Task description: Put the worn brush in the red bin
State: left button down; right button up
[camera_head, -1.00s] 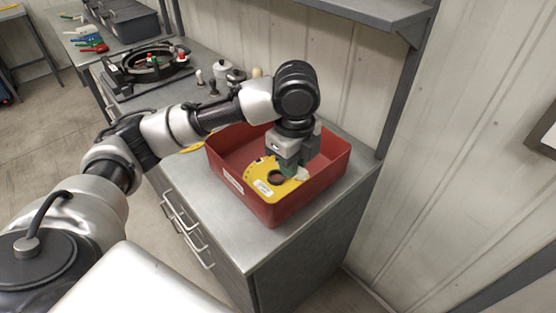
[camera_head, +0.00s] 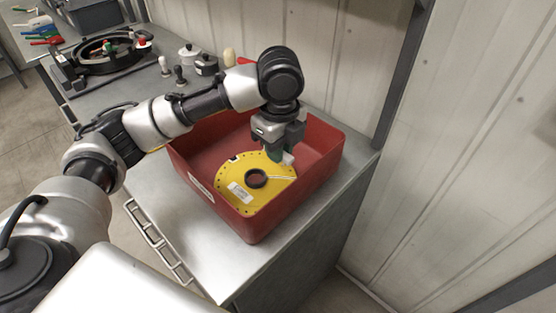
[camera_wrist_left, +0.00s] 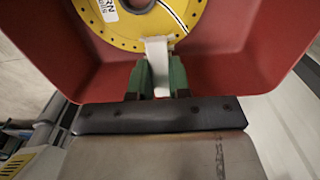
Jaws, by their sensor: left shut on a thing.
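The red bin (camera_head: 300,196) stands on the metal cabinet top, its open side up. My left gripper (camera_head: 279,154) reaches down into the bin from above. It is shut on a small pale block, which looks like the worn brush (camera_head: 288,159). In the left wrist view, the brush (camera_wrist_left: 157,52) sticks out between the green-padded fingers (camera_wrist_left: 158,78). Its tip overlaps the edge of a yellow disc; I cannot tell whether they touch. My right gripper is out of view.
The yellow disc (camera_head: 231,174), with a round hole and a label, lies in the bin. Knobs and small parts (camera_head: 180,72) and a black ring fixture (camera_head: 103,49) stand to the left and behind. A wall rises behind the bin.

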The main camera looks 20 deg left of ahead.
pick_arm(q)
send_over(300, 161)
notch_tip(300, 161, down, 6)
jog(key=shift+r+p, duration=0.1)
jog(key=shift+p, duration=0.25)
jog(key=shift+f, duration=2.05)
jog(key=shift+p, duration=0.3)
jog(key=c, duration=1.1)
grip_release()
jog(key=shift+f, duration=0.1)
notch_tip(300, 161, up, 12)
jog(key=shift+r+b, duration=0.15)
jog(key=shift+b, duration=0.45)
